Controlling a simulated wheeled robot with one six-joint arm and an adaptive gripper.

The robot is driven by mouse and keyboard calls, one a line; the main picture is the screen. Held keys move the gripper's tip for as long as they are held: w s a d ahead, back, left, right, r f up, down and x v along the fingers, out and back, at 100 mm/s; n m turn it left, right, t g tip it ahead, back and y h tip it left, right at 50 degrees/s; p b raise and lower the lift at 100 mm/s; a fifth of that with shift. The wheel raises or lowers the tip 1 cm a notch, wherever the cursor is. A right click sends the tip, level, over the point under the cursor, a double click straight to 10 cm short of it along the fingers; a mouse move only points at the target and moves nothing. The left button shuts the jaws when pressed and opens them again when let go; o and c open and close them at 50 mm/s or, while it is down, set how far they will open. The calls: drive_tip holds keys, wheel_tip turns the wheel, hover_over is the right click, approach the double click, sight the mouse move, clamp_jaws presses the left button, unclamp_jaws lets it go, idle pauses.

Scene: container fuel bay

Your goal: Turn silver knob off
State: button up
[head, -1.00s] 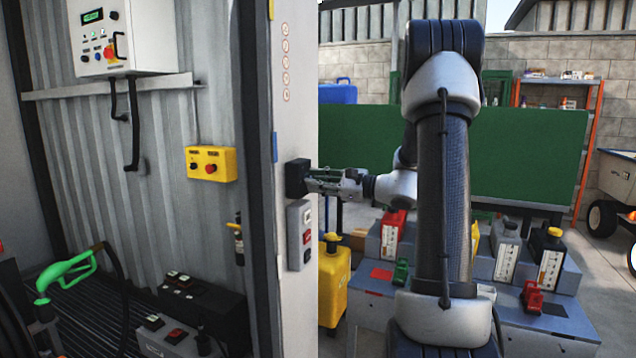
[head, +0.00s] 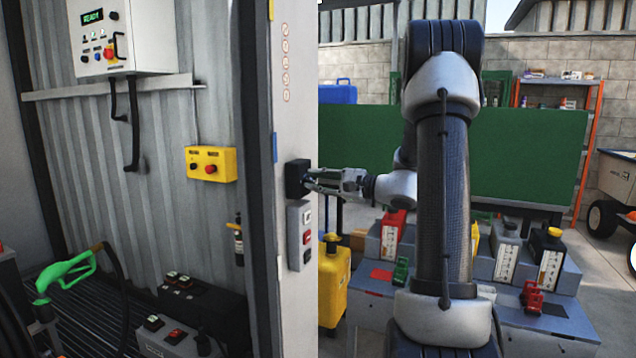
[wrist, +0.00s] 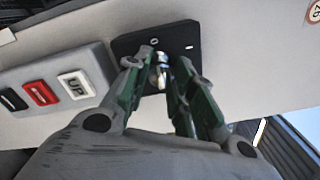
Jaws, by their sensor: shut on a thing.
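The silver knob (wrist: 162,62) sits on a black plate (wrist: 183,36) fixed to the pale door-post face. In the wrist view my gripper (wrist: 161,70) has its green-grey fingers on either side of the knob, shut on it. The fingers hide much of the knob, so its angle is hard to tell. In the head view my gripper (head: 318,180) reaches left to the black plate (head: 297,178), and the knob itself is hidden there.
A grey switch box (head: 299,235) is just below the plate; it shows in the wrist view (wrist: 97,62) with red, white and black buttons. A yellow box (head: 211,164) with knobs hangs on the inner wall. Fuel cans stand right of the post.

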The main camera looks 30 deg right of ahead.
drive_tip(key=o, duration=1)
drive_tip(key=shift+o, duration=0.2)
drive_tip(key=v, duration=1.2)
drive_tip(key=shift+d+f, duration=0.1)
